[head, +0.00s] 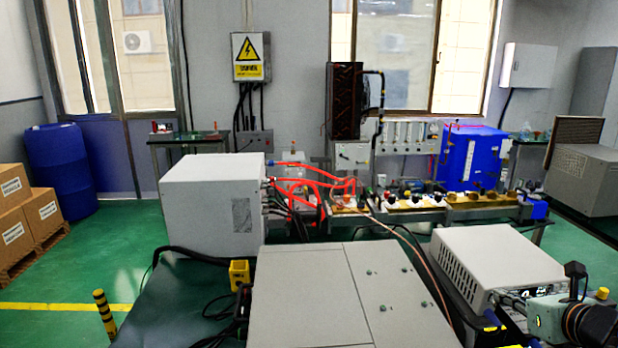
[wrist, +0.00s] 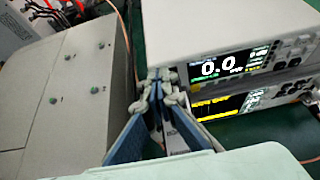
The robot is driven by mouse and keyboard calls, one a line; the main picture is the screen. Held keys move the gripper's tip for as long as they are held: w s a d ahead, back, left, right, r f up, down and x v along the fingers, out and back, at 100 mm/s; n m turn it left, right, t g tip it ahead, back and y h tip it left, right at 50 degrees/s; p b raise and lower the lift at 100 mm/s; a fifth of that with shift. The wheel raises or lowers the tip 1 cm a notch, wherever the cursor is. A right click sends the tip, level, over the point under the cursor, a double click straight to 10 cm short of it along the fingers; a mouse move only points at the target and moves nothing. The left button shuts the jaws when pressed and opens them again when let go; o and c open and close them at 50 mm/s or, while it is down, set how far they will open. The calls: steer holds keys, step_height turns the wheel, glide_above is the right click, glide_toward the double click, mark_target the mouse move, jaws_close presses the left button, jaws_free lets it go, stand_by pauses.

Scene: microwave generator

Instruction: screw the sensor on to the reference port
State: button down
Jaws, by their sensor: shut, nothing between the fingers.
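My gripper (wrist: 156,80) is shut and empty, with its fingertips together in front of the left edge of a grey meter (wrist: 185,33). The meter's lit screen (wrist: 222,66) reads 0.0. In the head view my gripper (head: 498,296) is at the lower right, close to the front of the same meter (head: 500,258). I cannot make out the sensor or the reference port for certain. My fingers cover part of the meter's left front. A pale narrow item (wrist: 178,143) shows partly behind the fingers, and I cannot tell what it is.
A second instrument (wrist: 235,103) with a yellow readout sits below the meter. A large grey cabinet (head: 310,295) stands to the left, with a copper-coloured cable (head: 400,240) running past its right side. A white box (head: 210,205) and a bench of parts (head: 440,203) stand behind.

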steer(key=shift+d+f, duration=0.1)
steer(key=shift+d, duration=0.1)
steer(key=shift+d+f+b, duration=0.1)
steer(key=shift+d+b, duration=0.5)
steer(key=shift+d, duration=0.15)
stand_by(0.4)
steer(key=shift+d, duration=0.1)
steer(key=shift+d+r, duration=0.1)
steer(key=shift+r, duration=0.35)
steer(key=shift+s+d, duration=0.15)
steer(key=shift+s, duration=1.35)
steer(key=shift+s+d, duration=0.1)
steer(key=shift+s, duration=1.35)
